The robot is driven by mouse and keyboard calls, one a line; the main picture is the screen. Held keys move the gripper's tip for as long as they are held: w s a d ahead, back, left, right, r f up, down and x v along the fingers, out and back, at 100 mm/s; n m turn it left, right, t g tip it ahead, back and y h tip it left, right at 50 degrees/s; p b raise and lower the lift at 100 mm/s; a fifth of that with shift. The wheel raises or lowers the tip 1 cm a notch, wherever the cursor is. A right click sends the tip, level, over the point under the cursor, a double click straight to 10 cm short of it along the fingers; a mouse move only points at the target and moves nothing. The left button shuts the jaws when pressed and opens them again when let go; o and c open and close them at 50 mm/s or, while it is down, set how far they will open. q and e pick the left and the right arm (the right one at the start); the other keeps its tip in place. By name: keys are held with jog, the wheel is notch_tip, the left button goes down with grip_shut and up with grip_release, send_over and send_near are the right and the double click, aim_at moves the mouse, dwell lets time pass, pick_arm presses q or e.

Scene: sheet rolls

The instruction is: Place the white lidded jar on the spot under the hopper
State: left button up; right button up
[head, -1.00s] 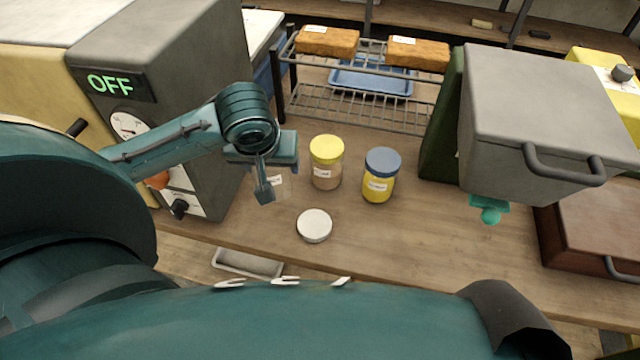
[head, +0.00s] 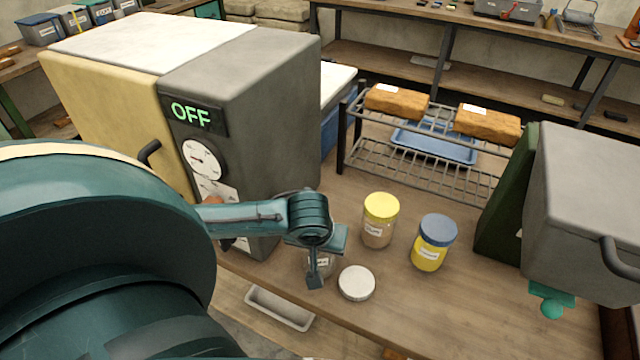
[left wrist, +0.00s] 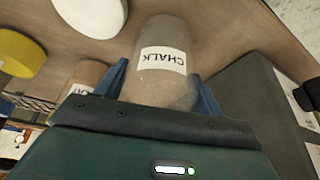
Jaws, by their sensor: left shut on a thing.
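My left gripper (head: 316,262) is shut on a clear jar (head: 322,266) near the table's front edge. In the left wrist view the jar (left wrist: 160,85) stands between the blue fingers, with a label reading CHALK. Its lid end is hidden, so I cannot tell its lid colour. A flat white disc (head: 356,283), looking like a lid, lies on the table just right of the gripper; it also shows in the left wrist view (left wrist: 90,14). The grey hopper (head: 585,215) with a teal nozzle (head: 552,300) is at the right. The spot beneath it is not discernible. My right gripper is out of view.
A yellow-lidded jar (head: 379,222) and a blue-lidded jar (head: 433,243) stand behind the disc. A wire rack (head: 425,165) is at the back. A grey machine reading OFF (head: 245,115) stands left. The table (head: 460,300) is clear between the blue-lidded jar and the nozzle.

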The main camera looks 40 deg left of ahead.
pick_arm(q)
jog(key=o, duration=0.7)
jog(key=shift+f, duration=0.1)
jog(key=o, duration=0.5)
jog(key=shift+c, duration=0.2)
